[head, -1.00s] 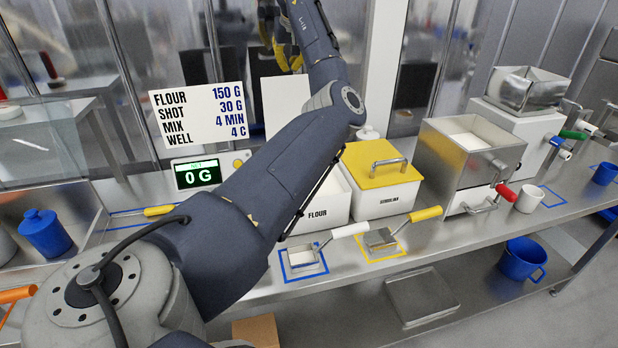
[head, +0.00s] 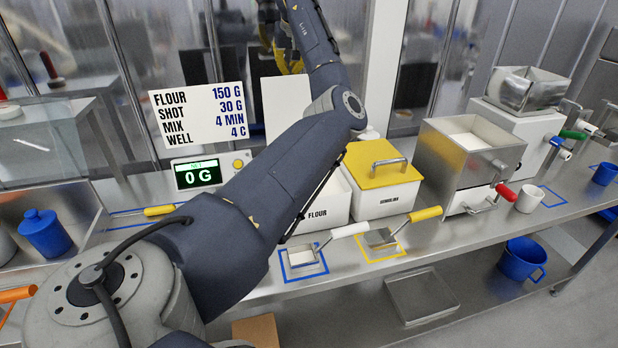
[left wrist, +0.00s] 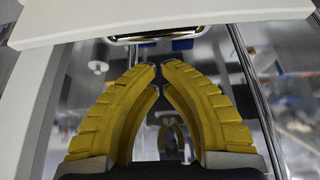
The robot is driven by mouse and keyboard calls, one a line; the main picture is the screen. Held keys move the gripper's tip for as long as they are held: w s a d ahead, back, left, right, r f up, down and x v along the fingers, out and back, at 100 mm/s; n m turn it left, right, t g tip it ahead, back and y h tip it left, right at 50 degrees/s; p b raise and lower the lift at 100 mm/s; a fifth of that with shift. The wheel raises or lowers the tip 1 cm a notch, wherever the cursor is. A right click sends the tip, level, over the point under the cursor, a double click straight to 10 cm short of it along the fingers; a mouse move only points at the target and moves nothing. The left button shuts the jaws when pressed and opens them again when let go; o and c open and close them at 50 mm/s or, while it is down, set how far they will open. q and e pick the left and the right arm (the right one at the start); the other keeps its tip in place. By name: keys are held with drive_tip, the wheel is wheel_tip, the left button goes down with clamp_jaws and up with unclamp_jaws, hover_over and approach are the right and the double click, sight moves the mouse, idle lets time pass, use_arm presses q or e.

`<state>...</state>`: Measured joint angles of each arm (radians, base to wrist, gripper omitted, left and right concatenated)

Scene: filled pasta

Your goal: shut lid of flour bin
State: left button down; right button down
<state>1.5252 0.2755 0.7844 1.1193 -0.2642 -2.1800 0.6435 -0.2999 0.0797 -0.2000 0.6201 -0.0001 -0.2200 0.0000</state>
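The flour bin (head: 332,208) is a white box labelled FLOUR on the counter, mostly hidden behind my left arm. A white panel (head: 284,106), seemingly its raised lid, stands upright behind the arm. My left gripper (head: 288,66) has yellow fingers and is above that panel, partly covered by my arm. In the left wrist view its fingertips (left wrist: 160,76) are drawn together with nothing between them. A white panel edge (left wrist: 150,20) and a metal handle (left wrist: 155,38) lie beyond the fingertips; contact is not visible. My right gripper is not in view.
A bin with a yellow lid (head: 377,166) stands right of the flour bin. A white-handled scoop (head: 302,256) and a yellow-handled scoop (head: 380,238) lie in front. The scale display (head: 196,175) reads 0 G. A metal machine (head: 467,155) stands farther right.

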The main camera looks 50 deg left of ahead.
use_arm(q)
wheel_tip(320, 180, down, 6)
drive_tip(key=shift+f, duration=0.15)
idle(0.8)
idle(0.5)
drive_tip(key=shift+s+d, duration=2.05)
drive_tip(key=shift+d, duration=1.55)
drive_tip(key=shift+s+d, duration=2.05)
drive_tip(key=shift+d, duration=1.5)
wheel_tip(320, 180, up, 8)
